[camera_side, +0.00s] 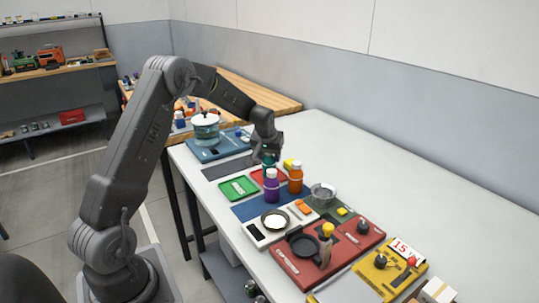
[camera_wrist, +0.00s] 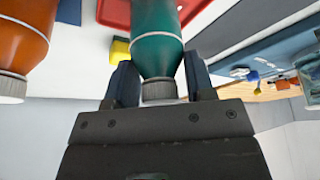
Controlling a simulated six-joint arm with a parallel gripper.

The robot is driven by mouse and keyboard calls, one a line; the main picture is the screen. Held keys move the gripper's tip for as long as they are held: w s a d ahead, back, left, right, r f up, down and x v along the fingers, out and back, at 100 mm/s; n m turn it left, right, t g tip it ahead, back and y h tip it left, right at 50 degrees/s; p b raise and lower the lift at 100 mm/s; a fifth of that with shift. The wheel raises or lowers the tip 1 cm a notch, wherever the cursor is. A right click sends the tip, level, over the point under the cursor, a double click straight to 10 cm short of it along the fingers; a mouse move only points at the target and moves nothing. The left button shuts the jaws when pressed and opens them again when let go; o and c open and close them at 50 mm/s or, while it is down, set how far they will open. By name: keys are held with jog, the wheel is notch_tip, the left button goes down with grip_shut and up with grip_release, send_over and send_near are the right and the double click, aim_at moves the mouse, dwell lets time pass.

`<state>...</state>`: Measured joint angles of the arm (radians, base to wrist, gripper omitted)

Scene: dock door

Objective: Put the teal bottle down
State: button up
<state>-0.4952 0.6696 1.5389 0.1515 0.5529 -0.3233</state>
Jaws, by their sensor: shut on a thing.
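My gripper (camera_wrist: 158,88) is shut on the teal bottle (camera_wrist: 158,38), with one finger on each side near its grey cap. In the side view the teal bottle (camera_side: 269,160) shows only in part, below my gripper (camera_side: 266,150) and behind the purple bottle. I cannot tell whether its base touches anything. A red tray (camera_side: 258,178) lies just in front of it, and the tray also shows in the wrist view (camera_wrist: 113,12).
A purple bottle (camera_side: 272,186) and an orange bottle (camera_side: 295,178) stand close by. A yellow block (camera_side: 288,163) is beside the teal bottle. A green tray (camera_side: 238,188) lies to the left. A pot (camera_side: 206,128) stands behind. The table's right side (camera_side: 370,180) is clear.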

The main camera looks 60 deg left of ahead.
jog(key=shift+f, duration=0.1)
jog(key=o, duration=1.1)
jog(key=v, duration=1.2)
jog(key=s+d+r+m, duration=0.2)
jog(key=s+d+r, duration=0.35)
jog(key=d, duration=0.35)
jog(key=s+d+m+t+h, duration=0.1)
jog(key=s+d+m, duration=0.2)
jog(key=s+d, duration=0.5)
jog(key=s+d+m+t+h, duration=0.1)
jog(key=s+d+m+h, duration=0.1)
jog(key=s+d, duration=0.6)
jog(key=s+m, duration=0.1)
jog(key=s, duration=0.4)
jog(key=shift+r, duration=0.4)
